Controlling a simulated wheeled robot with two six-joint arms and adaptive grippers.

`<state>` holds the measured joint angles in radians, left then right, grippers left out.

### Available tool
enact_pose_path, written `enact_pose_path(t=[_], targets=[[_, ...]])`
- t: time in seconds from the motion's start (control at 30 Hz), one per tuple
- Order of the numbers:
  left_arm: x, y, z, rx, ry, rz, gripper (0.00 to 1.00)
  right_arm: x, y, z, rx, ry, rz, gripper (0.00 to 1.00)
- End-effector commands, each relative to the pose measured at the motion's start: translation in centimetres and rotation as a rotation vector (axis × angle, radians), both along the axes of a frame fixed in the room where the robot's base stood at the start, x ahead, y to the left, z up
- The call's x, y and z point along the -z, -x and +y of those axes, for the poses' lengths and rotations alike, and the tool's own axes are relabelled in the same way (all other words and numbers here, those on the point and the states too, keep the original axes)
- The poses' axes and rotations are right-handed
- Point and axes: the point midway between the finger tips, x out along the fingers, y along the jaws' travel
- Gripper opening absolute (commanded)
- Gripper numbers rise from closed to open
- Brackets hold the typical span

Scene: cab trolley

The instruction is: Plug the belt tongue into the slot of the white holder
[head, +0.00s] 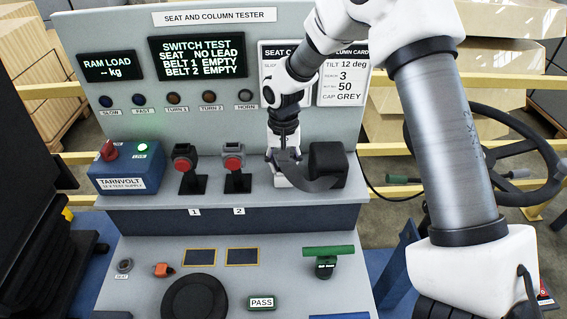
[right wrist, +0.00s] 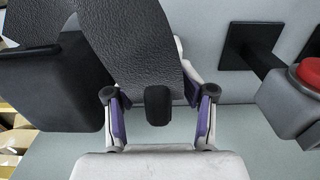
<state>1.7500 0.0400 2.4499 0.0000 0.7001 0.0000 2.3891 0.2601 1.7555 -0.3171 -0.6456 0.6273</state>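The white holder (head: 281,180) stands on the tester's ledge, partly hidden by my gripper and the dark belt strap (head: 318,183). The strap runs from a black block (head: 328,160) to the holder. My right gripper (head: 284,155) points down at the holder. In the right wrist view the gripper (right wrist: 160,118) has its purple-padded fingers apart, on either side of a black rounded end (right wrist: 157,105) below the strap (right wrist: 130,45). Gaps show between this end and both pads. The tongue's metal and the slot are not visible. My left gripper is out of view.
Two red-button buckles stand left of the holder, marked 1 (head: 185,165) and 2 (head: 234,160). A blue supply box (head: 130,168) sits further left. The screen (head: 198,58) reads both belts empty. A sloped panel (head: 185,240) with controls lies in front.

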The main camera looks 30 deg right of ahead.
Motion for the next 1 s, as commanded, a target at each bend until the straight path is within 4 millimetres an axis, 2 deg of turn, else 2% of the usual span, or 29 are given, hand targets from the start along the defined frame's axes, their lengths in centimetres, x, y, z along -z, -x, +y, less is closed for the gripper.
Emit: enact_pose_path(t=[0.27, 0.37, 0.47, 0.8, 1.0], targets=[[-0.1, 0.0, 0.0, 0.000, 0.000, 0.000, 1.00, -0.3, -0.1, 0.0, 0.000, 0.001, -0.003, 0.48], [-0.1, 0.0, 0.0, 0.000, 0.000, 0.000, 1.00, -1.1, -0.1, 0.0, 0.000, 0.001, -0.004, 0.48], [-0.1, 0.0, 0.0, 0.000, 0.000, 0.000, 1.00, -2.9, -0.2, 0.0, 0.000, 0.001, -0.007, 0.48], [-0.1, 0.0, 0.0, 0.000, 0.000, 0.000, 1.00, -10.4, -0.2, 0.0, 0.000, 0.001, -0.007, 0.48], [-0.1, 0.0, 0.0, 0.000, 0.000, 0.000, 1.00, -12.1, -0.1, 0.0, -0.001, 0.000, -0.002, 0.48]])
